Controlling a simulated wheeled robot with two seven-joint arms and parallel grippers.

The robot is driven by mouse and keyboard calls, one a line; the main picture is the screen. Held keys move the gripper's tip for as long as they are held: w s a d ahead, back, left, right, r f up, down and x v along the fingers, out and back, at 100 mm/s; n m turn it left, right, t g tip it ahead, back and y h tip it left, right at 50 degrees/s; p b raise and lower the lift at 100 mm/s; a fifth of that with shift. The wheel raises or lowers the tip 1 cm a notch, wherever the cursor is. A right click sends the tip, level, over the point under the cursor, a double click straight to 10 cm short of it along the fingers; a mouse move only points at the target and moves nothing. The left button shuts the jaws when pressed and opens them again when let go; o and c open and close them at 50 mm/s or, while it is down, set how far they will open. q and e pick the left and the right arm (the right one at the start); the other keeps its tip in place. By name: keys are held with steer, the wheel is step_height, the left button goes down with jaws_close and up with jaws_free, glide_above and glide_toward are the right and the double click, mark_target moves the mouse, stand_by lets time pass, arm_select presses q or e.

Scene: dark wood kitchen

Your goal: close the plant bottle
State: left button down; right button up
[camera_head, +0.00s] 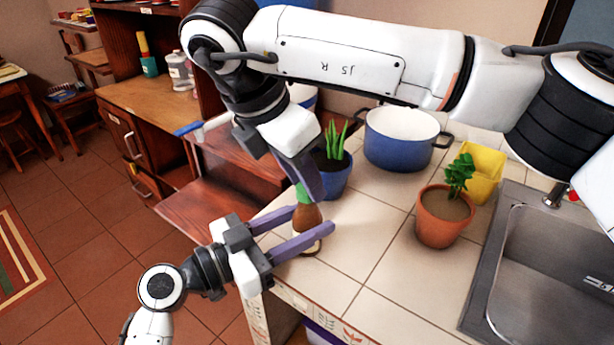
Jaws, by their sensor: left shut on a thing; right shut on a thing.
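The plant bottle (308,238) stands near the front left edge of the tiled counter. Its lower part is pale and its upper part is brown. My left gripper (311,222) reaches in from the left, with its purple fingers on either side of the bottle, shut on it. My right gripper (310,190) comes down from above, its fingers shut on a green cap (302,194) at the bottle's top. The near finger hides part of the cap, so I cannot tell whether the cap is seated on the bottle.
A blue pot with a spiky plant (336,172) stands just behind the bottle. A large blue cooking pot (398,150), a terracotta pot (442,222) and a yellow container (484,170) stand further right, before the sink (560,255). The counter's front middle (365,255) is clear.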

steer(key=m+g, duration=0.1)
steer(key=m, duration=0.4)
steer(key=shift+w+a+g+h, duration=0.1)
steer(key=shift+g+h, duration=0.3)
steer(key=m+g, duration=0.1)
steer(key=m, duration=0.2)
steer(key=shift+w+m, duration=0.1)
steer(key=shift+m, duration=0.2)
steer(key=o, duration=1)
steer(key=shift+r, duration=2.25)
steer(key=shift+c, duration=0.4)
